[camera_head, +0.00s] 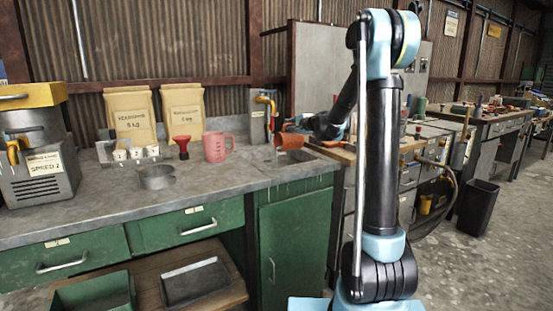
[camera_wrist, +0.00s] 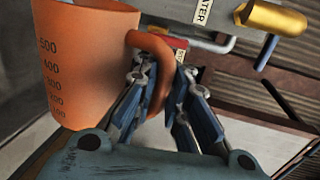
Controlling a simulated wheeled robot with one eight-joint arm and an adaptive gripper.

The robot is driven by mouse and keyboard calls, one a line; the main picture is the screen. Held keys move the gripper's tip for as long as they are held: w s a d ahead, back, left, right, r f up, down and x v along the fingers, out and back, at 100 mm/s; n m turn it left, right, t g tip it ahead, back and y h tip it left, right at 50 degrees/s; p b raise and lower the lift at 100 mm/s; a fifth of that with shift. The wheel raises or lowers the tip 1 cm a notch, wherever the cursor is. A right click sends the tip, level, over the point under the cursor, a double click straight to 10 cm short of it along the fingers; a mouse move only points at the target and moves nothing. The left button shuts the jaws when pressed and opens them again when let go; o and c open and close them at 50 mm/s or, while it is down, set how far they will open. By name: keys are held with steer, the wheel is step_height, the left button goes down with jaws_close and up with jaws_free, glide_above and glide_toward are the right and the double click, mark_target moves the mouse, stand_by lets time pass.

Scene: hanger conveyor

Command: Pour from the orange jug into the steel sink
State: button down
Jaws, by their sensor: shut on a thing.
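The orange jug (camera_head: 291,141) is in the air above the steel sink (camera_head: 270,161), tipped over with its mouth to the left. The sink is set into the counter's right end, and the jug and arm partly hide it. In the wrist view the jug (camera_wrist: 85,70) shows dark measure marks and a curved handle (camera_wrist: 153,62). My gripper (camera_wrist: 162,75) is shut on that handle. In the head view my gripper (camera_head: 308,131) is small and at the jug's right. I cannot make out liquid in or below the jug.
A brass tap (camera_head: 265,102) stands behind the sink. A wooden-topped bench (camera_head: 338,152) adjoins at right.

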steer(key=shift+s+a+n+h, duration=0.3)
steer(key=shift+s+a+n, duration=0.1)
steer(key=shift+a+n, duration=0.15)
stand_by(0.5)
steer(key=shift+w+d, duration=0.1)
stand_by(0.5)
steer(key=w+d+m, duration=0.1)
steer(key=d+r+m+y, duration=0.1)
steer(key=m, duration=0.1)
steer(key=w+d+m, duration=0.1)
steer(key=d, duration=0.1)
steer(key=shift+w+r, duration=0.2)
steer(key=shift+w, duration=0.1)
steer(key=shift+m+g+y, duration=0.25)
steer(key=shift+g+y, duration=0.05)
steer(key=m, duration=0.1)
steer(key=w+d+m, duration=0.1)
steer(key=d+m+y, duration=0.1)
steer(key=shift+w+d+f+m, duration=0.25)
steer(key=shift+w+f+m, duration=0.05)
steer(key=shift+f+m, duration=0.1)
steer(key=shift+f, duration=0.1)
